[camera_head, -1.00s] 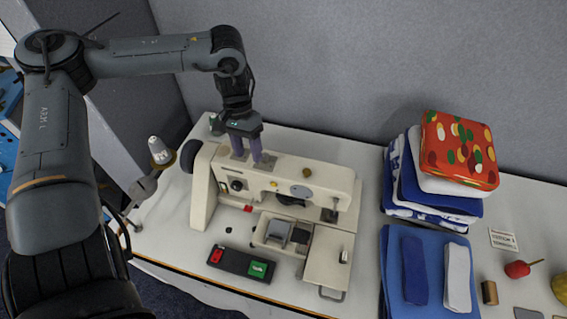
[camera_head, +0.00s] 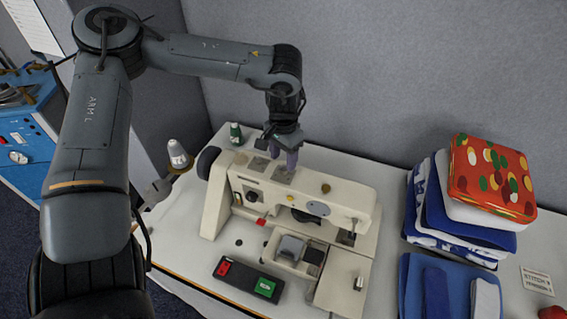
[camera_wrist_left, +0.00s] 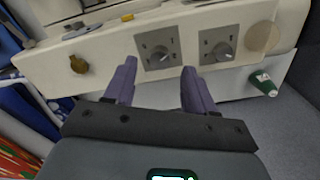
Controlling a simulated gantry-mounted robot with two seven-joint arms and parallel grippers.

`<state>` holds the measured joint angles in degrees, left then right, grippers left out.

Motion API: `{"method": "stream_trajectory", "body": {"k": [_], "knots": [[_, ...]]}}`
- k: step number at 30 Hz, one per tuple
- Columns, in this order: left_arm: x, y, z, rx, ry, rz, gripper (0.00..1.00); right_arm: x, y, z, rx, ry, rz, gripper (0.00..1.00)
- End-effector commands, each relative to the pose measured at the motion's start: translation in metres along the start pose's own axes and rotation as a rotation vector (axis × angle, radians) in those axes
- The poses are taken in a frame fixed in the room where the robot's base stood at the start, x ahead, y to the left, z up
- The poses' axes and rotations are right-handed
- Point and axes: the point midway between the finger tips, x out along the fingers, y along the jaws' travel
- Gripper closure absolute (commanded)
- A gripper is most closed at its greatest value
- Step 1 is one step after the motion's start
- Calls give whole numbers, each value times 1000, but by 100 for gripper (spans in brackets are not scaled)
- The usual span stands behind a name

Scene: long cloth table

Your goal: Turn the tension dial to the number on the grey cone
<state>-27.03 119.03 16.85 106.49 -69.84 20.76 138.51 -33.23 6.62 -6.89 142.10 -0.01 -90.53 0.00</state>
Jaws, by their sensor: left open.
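The cream sewing machine (camera_head: 345,205) stands on the table. Two dials on square grey plates sit on its top: one nearer the left end (camera_head: 258,166), the other (camera_wrist_left: 158,56) beside it under my left gripper. My left gripper (camera_head: 283,160) is open and points down at the machine's top. In the left wrist view the second dial shows between its fingertips, with no visible contact, and the other dial (camera_wrist_left: 222,50) to the right. The grey cone (camera_head: 178,155) stands left of the machine; its number is too small to read. My right gripper is out of view.
A green cone (camera_head: 236,133) stands behind the machine's left end. A bronze knob (camera_head: 325,188) rises from the machine's top. A red and green switch box (camera_head: 248,280) lies in front. Folded cloths (camera_head: 465,200) are stacked at right. A grey wall is behind.

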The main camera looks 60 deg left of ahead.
Motion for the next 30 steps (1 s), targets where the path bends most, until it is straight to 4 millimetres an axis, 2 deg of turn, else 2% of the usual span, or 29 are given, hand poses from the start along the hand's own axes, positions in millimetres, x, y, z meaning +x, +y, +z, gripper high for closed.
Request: {"method": "stream_trajectory", "body": {"k": [3,9,20,30], "knots": [[16,0,1,-1,-3,0,45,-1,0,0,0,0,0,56],[30,0,0,-1,-1,0,45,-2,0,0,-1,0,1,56],[32,0,0,-1,1,1,47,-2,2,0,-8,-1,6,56],[32,0,0,0,0,0,99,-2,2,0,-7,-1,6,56]]}}
